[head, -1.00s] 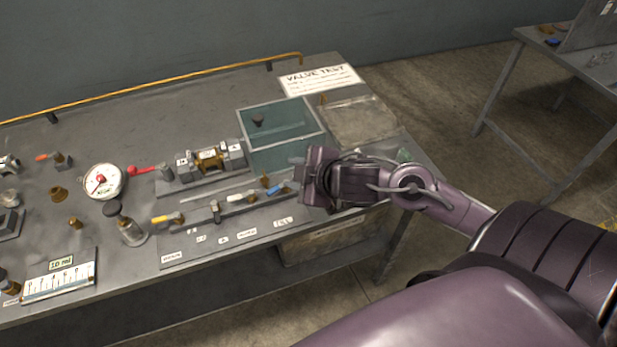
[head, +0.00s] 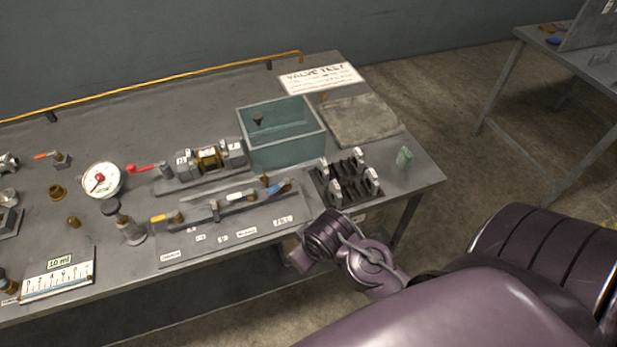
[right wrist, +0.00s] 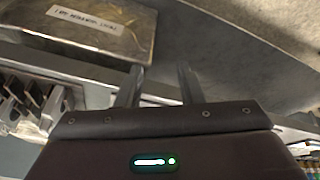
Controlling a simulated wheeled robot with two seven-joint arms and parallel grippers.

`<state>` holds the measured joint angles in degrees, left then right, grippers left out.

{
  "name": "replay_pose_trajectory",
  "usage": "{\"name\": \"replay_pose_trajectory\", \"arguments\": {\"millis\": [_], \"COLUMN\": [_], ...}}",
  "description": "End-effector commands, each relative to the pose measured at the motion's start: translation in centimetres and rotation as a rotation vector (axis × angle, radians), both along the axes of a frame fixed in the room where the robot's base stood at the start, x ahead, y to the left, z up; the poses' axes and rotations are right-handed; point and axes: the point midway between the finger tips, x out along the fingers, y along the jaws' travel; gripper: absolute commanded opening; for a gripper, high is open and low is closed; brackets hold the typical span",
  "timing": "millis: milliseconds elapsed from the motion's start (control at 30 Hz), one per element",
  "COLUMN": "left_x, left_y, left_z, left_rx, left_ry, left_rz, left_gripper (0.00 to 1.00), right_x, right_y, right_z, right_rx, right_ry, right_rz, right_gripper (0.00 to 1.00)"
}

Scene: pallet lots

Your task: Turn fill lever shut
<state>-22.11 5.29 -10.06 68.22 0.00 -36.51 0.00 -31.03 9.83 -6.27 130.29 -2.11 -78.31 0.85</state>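The valve plate (head: 200,243) lies along the table's front edge with paper labels; the rightmost label (head: 284,221) seems to read FILL. Behind that label is a blue-handled lever (head: 281,188), slanting up to the right. A white-handled lever (head: 238,196) and a yellow-handled lever (head: 163,218) sit to its left on the same row. My right wrist is in front of the table edge, right of the plate, in the head view; its fingertips are hidden there. In the right wrist view my right gripper (right wrist: 158,86) has its fingers apart with nothing between them. My left gripper is out of view.
A black rack (head: 345,178) stands right of the levers, with a teal-walled tray (head: 285,150) behind. A red-handled lever (head: 145,168) and gauge (head: 102,180) are left. A labelled metal box (right wrist: 95,30) lies ahead of the fingers in the wrist view.

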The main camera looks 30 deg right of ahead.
Motion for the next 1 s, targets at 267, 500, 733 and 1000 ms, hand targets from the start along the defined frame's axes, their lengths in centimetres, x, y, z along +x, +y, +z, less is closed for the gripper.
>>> {"name": "replay_pose_trajectory", "arguments": {"millis": [267,500,733,1000], "left_x": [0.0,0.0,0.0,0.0], "left_y": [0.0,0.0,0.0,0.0], "left_z": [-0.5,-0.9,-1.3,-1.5], "left_rx": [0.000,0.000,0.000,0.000], "left_ry": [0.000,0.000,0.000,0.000], "left_rz": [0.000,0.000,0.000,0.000], "left_gripper": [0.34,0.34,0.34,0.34], "right_x": [-0.6,-1.1,-1.6,-2.2], "right_y": [1.0,1.4,1.5,1.5], "right_z": [-5.7,-10.5,-14.8,-17.7], "right_rx": [0.032,0.041,0.042,0.042], "right_ry": [0.068,0.101,0.119,0.128], "right_rz": [-0.027,-0.032,-0.032,-0.031], "right_gripper": [0.34,0.34,0.34,0.34]}}
